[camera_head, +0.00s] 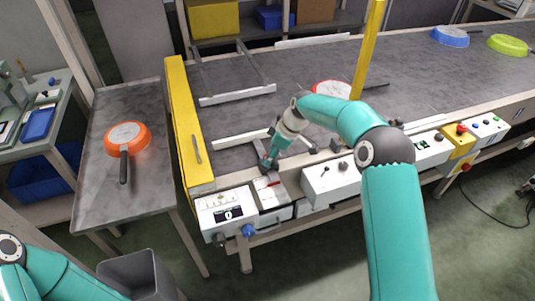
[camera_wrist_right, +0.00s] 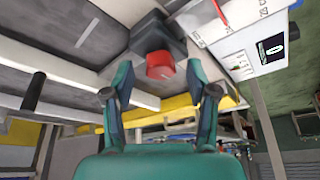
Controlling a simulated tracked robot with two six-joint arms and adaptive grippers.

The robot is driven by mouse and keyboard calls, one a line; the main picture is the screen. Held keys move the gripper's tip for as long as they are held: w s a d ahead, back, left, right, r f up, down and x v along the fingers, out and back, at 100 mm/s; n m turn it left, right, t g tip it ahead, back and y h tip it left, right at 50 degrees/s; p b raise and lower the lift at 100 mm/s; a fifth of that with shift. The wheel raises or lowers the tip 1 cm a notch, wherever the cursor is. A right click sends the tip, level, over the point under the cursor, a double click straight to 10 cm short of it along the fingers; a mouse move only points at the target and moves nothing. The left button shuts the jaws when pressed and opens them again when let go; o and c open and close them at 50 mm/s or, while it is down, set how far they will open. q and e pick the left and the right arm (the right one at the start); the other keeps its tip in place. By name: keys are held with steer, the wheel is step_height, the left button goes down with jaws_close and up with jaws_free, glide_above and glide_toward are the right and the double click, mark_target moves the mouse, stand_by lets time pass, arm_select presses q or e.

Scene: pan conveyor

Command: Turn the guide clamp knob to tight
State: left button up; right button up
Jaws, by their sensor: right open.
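In the right wrist view a red knob (camera_wrist_right: 160,65) sits on a dark grey block (camera_wrist_right: 157,38); it looks like the guide clamp knob. My right gripper (camera_wrist_right: 157,82) is open, with its fingertips on either side of the red knob. I cannot tell whether they touch it. In the head view my right gripper (camera_head: 268,166) points down at the conveyor's near left corner and hides the knob. The knob's turned position cannot be read. My left arm shows at the lower left, but its gripper is out of view.
A control box with a display reading 0 (camera_head: 226,204) and a blue knob (camera_head: 248,230) stands on the front edge. A yellow rail (camera_head: 182,120) lies to the left. White guide bars (camera_head: 238,95) cross the belt. An orange pan (camera_head: 128,135) rests on the left table.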

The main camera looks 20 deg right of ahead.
steer(key=shift+w+a+f, duration=0.1)
steer(key=shift+f, duration=0.25)
steer(key=shift+c, duration=0.4)
jaws_close()
steer(key=shift+a, duration=0.35)
steer(key=shift+d, duration=0.25)
